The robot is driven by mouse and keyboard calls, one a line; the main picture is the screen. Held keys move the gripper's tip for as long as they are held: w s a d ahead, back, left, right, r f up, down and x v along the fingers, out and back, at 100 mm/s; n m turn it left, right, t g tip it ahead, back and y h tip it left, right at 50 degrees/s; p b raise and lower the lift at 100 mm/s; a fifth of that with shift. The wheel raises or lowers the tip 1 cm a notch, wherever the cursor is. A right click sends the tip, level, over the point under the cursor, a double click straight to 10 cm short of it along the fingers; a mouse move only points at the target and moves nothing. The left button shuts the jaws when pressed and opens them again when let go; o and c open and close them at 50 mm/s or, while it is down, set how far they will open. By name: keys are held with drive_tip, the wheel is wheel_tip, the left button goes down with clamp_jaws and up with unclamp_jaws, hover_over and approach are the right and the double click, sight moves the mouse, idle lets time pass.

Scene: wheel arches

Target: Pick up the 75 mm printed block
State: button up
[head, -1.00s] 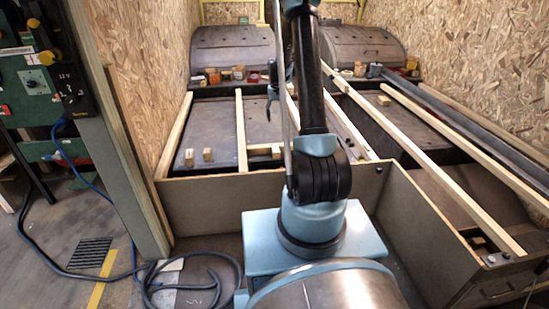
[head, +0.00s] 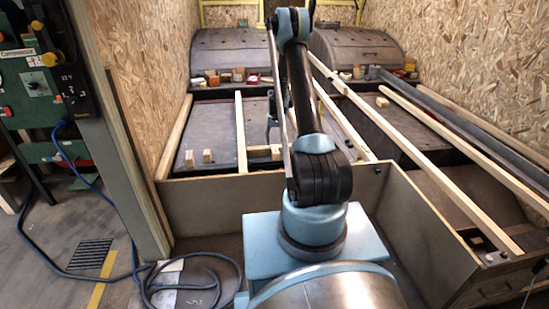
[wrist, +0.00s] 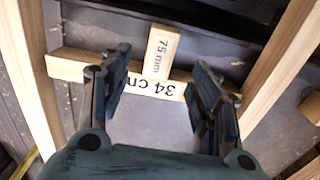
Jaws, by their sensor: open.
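The 75 mm printed block (wrist: 159,52) is a short pale wooden piece with "75 mm" on its face. It lies on the grey surface, its near end meeting a longer wooden strip (wrist: 74,66) printed "34 cm", roughly at right angles. My gripper (wrist: 161,62) is open and empty. In the wrist view its fingers appear on either side of the block, over the 34 cm strip; I cannot tell the height left between them. In the head view my gripper (head: 271,112) is above the bed, and I cannot make out the block clearly.
Long wooden battens flank the spot, one at left (wrist: 36,75) and one at right (wrist: 283,65). Another wood piece (wrist: 311,106) lies at the right edge. Two small blocks (head: 208,156) stand left of the batten in the head view. Wheel arches (head: 232,50) rise behind.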

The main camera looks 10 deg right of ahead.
sight(275, 150)
drive_tip(key=shift+w+f, duration=0.15)
drive_tip(key=shift+f, duration=5)
drive_tip(key=c, duration=1.3)
drive_tip(key=shift+o, duration=0.2)
drive_tip(key=shift+r, duration=0.1)
